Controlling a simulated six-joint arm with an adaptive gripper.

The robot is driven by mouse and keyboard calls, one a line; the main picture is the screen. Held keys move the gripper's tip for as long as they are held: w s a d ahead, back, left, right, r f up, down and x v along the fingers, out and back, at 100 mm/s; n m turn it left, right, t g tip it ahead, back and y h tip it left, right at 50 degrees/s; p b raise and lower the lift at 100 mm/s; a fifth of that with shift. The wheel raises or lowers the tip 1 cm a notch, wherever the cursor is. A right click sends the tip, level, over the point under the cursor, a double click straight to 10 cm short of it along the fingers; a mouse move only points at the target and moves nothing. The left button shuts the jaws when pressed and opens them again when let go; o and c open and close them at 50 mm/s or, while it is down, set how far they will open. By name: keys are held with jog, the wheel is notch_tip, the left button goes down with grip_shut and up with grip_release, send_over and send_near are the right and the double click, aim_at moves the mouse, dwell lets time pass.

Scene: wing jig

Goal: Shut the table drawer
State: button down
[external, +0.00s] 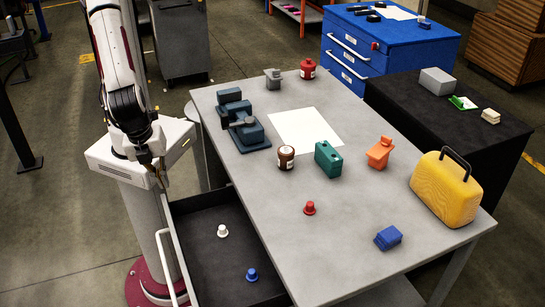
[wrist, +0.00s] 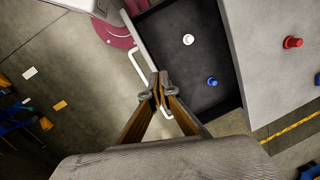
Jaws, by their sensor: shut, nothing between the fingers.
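The table drawer (external: 205,255) stands open, pulled out to the left from under the grey table (external: 240,160). It also shows in the wrist view (wrist: 205,95). Its white bar handle (external: 168,268) runs along its outer front. A white knob-like piece (external: 222,231) and a blue one (external: 252,274) stand inside. My gripper (external: 160,183) is shut and empty, pointing down near the drawer's far front corner and apparently above it. In the wrist view my fingertips (wrist: 157,86) overlap the handle (wrist: 137,67); I cannot tell whether they touch it.
A blue cabinet (external: 390,45) and a black bench (external: 450,125) stand behind.

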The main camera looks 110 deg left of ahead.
jog(key=w+d+f+m+t+y, duration=0.1)
jog(key=w+d+f+m+t, duration=0.1)
jog(key=d+f+m, duration=1.1)
jog(key=shift+w+d+f+m+t, duration=0.35)
jog(key=shift+w+d+m, duration=0.3)
jog(key=shift+m, duration=0.35)
jog(key=shift+f, duration=0.15)
jog(key=x, duration=1)
jog(key=shift+a, duration=0.1)
